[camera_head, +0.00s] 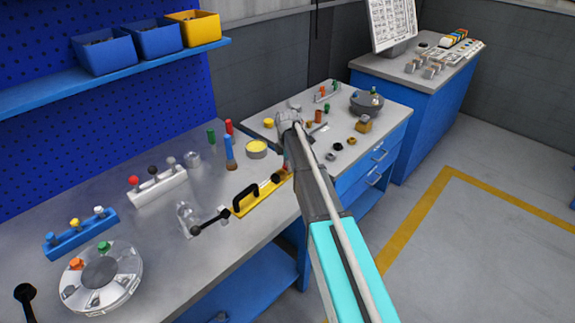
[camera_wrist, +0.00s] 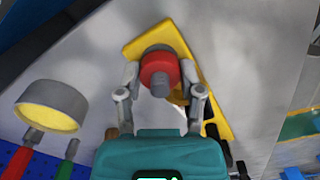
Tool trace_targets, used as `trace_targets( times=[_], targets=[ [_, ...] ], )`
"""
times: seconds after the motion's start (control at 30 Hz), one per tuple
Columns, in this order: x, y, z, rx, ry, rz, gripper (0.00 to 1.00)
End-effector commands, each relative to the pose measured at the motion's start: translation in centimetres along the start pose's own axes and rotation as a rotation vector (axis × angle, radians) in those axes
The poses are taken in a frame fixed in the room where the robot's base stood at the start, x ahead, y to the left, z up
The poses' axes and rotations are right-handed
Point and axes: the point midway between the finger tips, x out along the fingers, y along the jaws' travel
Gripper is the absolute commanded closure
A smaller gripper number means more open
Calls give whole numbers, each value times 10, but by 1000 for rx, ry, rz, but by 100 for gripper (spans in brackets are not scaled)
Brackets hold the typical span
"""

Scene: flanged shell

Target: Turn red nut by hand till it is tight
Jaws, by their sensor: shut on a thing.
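The red nut (camera_wrist: 160,66) shows in the wrist view, around a grey threaded stud (camera_wrist: 160,87) at one end of a yellow plate (camera_wrist: 216,108). My gripper (camera_wrist: 160,75) is shut on the nut, one finger on each side of it. In the head view the yellow plate (camera_head: 245,208) lies near the front edge of the left workbench and carries a black handle (camera_head: 246,194). My arm hides most of the nut and the fingers there.
A yellow-topped round tin (camera_head: 256,148) and a blue-handled tool (camera_head: 229,149) stand behind the plate. A clear fixture with a black lever (camera_head: 210,221) is to its left. A second bench (camera_head: 345,165) on the right holds small parts. Open floor lies in front.

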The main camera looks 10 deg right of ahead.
Motion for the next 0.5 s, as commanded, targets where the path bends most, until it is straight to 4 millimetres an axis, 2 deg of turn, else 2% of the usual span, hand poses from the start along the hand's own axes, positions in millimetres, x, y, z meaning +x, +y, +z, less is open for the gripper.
trace_targets(
  times=[0.13,0.17,0.3,0.33,0.5],
  targets=[
    [0,0,0,-1,1,0,99],
    [0,0,0,-1,1,0,45],
    [0,0,0,-1,1,0,19],
    [0,0,0,-1,0,0,16],
    [0,0,0,-2,0,0,16]
  ],
)
